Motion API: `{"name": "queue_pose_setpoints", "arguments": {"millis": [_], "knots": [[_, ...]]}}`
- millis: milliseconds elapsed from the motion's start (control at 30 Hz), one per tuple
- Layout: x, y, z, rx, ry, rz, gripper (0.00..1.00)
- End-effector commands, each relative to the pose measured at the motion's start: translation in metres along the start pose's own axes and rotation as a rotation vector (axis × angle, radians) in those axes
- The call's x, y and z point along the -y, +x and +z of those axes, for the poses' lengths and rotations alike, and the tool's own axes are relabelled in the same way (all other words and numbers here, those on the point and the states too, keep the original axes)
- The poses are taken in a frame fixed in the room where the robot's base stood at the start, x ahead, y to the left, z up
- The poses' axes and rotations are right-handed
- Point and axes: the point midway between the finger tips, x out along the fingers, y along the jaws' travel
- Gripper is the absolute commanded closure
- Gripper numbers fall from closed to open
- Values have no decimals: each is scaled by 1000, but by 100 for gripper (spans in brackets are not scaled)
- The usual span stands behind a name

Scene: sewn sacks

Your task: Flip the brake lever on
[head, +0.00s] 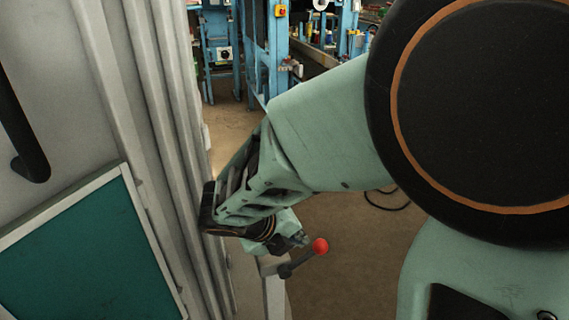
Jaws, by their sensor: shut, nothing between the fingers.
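The brake lever (301,260) is a short dark bar with a red ball knob (320,246) at its upper right end. Its pivot sits at the lower left, by the top of a pale grey post (273,293), and the lever tilts up to the right. My gripper (303,239) is shut and empty, just above the lever and to the left of the red knob. I cannot tell whether its fingertips touch the lever. My arm comes down from the right and hides part of the area above the post.
A pale grey ribbed wall (150,110) with a teal panel (90,255) and a black handle (25,140) stands close on the left. Blue machine frames (262,55) stand at the back. A black cable (388,203) lies on the brown floor. Floor right of the knob is open.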

Motion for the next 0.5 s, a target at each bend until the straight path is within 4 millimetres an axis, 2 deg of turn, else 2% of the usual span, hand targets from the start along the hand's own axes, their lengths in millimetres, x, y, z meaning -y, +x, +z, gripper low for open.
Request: {"name": "queue_pose_setpoints", "arguments": {"millis": [33,200,400,500], "knots": [[-2,16,-3,-5,0,-1,100],[-2,52,-2,-5,0,-1,100],[-2,83,-2,-2,0,0,100],[-1,91,-1,-2,0,0,100]]}}
